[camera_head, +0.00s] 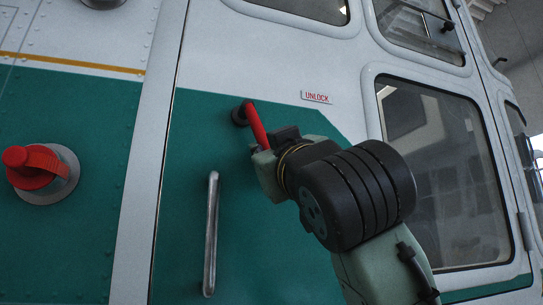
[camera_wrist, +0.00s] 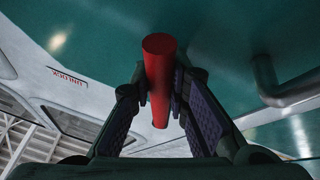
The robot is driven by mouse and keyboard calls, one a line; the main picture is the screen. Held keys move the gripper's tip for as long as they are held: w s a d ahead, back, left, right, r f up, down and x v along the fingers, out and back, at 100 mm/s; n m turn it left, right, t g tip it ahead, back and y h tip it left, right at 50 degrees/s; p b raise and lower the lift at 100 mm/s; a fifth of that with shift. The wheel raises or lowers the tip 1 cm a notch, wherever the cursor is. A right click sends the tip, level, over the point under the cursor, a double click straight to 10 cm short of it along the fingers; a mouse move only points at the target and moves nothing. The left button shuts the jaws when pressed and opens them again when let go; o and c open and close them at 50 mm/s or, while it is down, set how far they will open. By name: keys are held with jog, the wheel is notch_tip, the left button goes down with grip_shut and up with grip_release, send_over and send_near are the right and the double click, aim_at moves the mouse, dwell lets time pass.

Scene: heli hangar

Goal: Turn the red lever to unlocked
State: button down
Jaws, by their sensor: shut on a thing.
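The red lever (camera_head: 256,125) sits on a dark round pivot (camera_head: 240,115) on the green door panel and slants down to the right toward my gripper (camera_head: 265,155). In the wrist view the red lever (camera_wrist: 160,80) stands between the two fingers of my gripper (camera_wrist: 160,90), which are closed on its sides. The lever's lower end is hidden by my gripper in the head view. A white "UNLOCK" label (camera_head: 316,97) with red letters is up and to the right of the pivot; it also shows in the wrist view (camera_wrist: 68,78).
A vertical metal door handle (camera_head: 211,235) stands below and left of my gripper. A red knob on a round plate (camera_head: 35,168) is at the far left. Door windows (camera_head: 445,165) are on the right.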

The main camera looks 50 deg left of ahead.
dwell(0.3)
jog(key=c, duration=1.5)
grip_release()
jog(key=shift+c, duration=0.2)
jog(key=v, duration=1.2)
